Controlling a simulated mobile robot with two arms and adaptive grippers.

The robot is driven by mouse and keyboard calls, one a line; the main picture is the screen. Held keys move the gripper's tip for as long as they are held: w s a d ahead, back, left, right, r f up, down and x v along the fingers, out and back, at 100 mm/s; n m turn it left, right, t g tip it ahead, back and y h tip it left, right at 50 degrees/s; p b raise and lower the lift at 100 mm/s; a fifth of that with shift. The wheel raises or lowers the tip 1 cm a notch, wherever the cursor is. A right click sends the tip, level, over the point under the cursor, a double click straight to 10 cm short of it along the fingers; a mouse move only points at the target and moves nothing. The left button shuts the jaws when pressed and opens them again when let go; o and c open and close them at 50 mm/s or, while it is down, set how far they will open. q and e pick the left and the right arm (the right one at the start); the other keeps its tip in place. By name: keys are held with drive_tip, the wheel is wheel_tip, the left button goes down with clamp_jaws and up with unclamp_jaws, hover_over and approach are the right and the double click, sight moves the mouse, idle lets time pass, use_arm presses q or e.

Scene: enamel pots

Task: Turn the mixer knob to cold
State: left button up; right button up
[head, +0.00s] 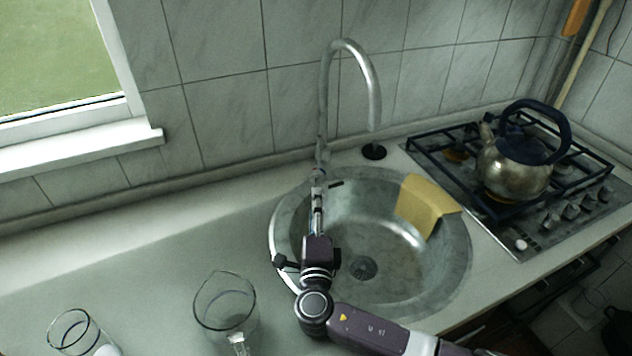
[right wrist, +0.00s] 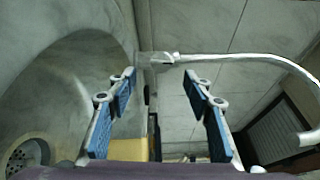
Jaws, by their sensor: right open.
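The metal mixer tap (head: 322,165) stands at the back of the round sink, with its tall spout arching up and over the basin. A small dark lever-like piece (head: 336,184) shows at its base; I cannot clearly tell whether this is the knob. My right gripper (head: 318,194) is just in front of the tap base and partly hides it. In the right wrist view the gripper's blue-padded fingers (right wrist: 158,78) are open and apart. The tap body (right wrist: 157,62) shows just beyond the fingertips, between them. I see no contact. My left gripper is not in view.
The sink (head: 455,275) has a yellow cloth (head: 425,204) over its right rim. A kettle (head: 515,168) stands on the gas hob (head: 545,230) at the right. Glass vessels (head: 224,305) (head: 72,330) stand at the front left.

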sight(316, 183)
drive_tip(key=w, duration=0.6)
drive_tip(key=shift+r, duration=0.1)
drive_tip(key=shift+w, duration=0.5)
drive_tip(key=shift+c, duration=0.4)
